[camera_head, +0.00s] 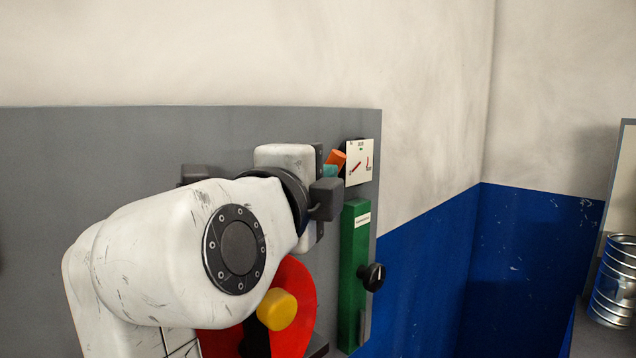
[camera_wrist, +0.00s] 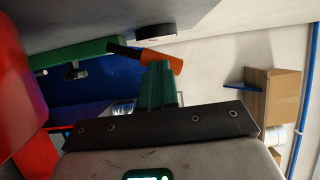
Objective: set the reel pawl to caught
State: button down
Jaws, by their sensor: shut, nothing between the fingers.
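The pawl appears to be the small orange lever (camera_head: 336,158), tilted, beside a white dial card (camera_head: 359,162) with red marks on the grey panel. In the wrist view the orange lever (camera_wrist: 164,60) has a dark end on its left. My gripper (camera_head: 330,171) has teal fingers just below the lever. In the wrist view my gripper (camera_wrist: 158,66) is shut and empty, its tips overlapping the lever; I cannot tell whether they touch. The red reel disc (camera_head: 296,310), with a yellow knob (camera_head: 277,309), is partly hidden behind my arm.
A green upright bar (camera_head: 354,240) with a black knob (camera_head: 372,277) stands below the dial card. The grey panel (camera_head: 60,150) ends just right of the card. A ribbed metal duct (camera_head: 615,280) is at far right. Cardboard boxes (camera_wrist: 276,95) show in the wrist view.

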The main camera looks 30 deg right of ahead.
jog(key=shift+w+d+r+m+g+y+b, duration=0.15)
jog(key=shift+d+m+g+y+b, duration=0.15)
jog(key=shift+d+g+y, duration=0.2)
jog(key=shift+w+d+r+m+g+y+b, duration=0.15)
jog(key=shift+d+m+g+y+b, duration=0.1)
jog(key=shift+d+g+y, duration=0.2)
jog(key=shift+s, duration=0.1)
